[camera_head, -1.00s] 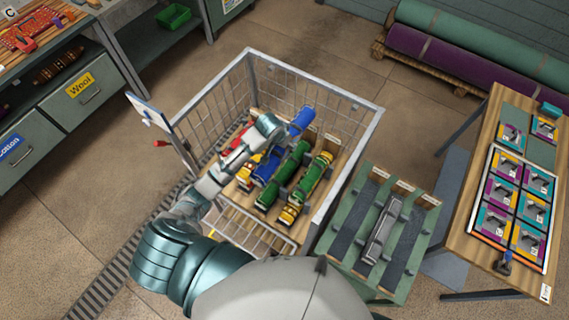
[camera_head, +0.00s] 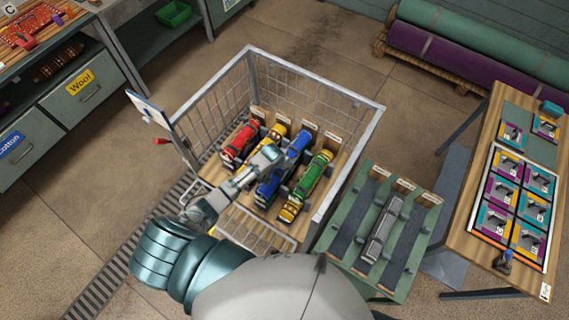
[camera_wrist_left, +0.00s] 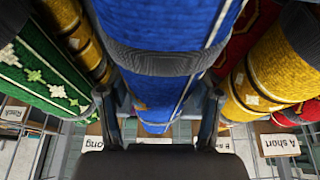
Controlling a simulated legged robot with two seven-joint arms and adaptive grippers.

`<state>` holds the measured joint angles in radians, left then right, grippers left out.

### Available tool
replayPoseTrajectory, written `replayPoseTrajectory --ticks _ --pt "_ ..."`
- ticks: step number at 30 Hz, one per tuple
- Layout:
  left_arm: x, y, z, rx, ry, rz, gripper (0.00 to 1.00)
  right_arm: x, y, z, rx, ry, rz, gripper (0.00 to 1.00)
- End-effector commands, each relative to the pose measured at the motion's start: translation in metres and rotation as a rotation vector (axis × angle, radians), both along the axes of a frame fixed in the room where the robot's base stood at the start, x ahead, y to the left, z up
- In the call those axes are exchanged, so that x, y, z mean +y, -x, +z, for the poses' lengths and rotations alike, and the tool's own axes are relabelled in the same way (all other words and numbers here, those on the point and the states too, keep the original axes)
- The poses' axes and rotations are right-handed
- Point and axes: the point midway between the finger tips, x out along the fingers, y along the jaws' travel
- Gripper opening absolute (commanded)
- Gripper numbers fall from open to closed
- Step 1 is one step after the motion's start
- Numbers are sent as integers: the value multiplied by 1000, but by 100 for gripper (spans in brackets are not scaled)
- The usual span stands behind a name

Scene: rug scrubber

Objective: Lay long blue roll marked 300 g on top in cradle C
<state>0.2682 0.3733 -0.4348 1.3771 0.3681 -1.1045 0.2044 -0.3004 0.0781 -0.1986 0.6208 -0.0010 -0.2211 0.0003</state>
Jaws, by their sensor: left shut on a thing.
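My left gripper (camera_head: 272,155) is over the wire cart and shut on a blue roll (camera_head: 268,188). The roll slants across the cart on both sides of the gripper. In the left wrist view the blue roll (camera_wrist_left: 160,90), with a dark grey band, lies between my fingers (camera_wrist_left: 158,118). A mark of 300 g cannot be read. My right gripper is not in view.
The cart (camera_head: 375,115) has wire walls. In it are a red roll (camera_head: 240,143), a yellow roll (camera_head: 277,137) and a green roll (camera_head: 313,173). A wooden table (camera_head: 480,255) with picture cards stands right of the rack. Drawers (camera_head: 85,92) are at left.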

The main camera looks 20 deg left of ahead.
Motion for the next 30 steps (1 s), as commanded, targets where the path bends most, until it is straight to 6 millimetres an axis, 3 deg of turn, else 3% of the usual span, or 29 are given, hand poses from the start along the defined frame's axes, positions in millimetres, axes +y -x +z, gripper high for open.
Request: replayPoseTrajectory --ticks 9,10,12,23,30 --pt "-2 -1 -2 -2 -1 -1 16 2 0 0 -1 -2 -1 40" --pt "-2 -1 -2 -1 -1 -1 72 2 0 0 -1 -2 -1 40" --pt "-1 -1 -2 -1 0 -1 89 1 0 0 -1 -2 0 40" --pt "0 0 0 -2 0 -1 89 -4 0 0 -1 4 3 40" --pt "2 13 35 -6 0 -2 89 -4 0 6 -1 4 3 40"
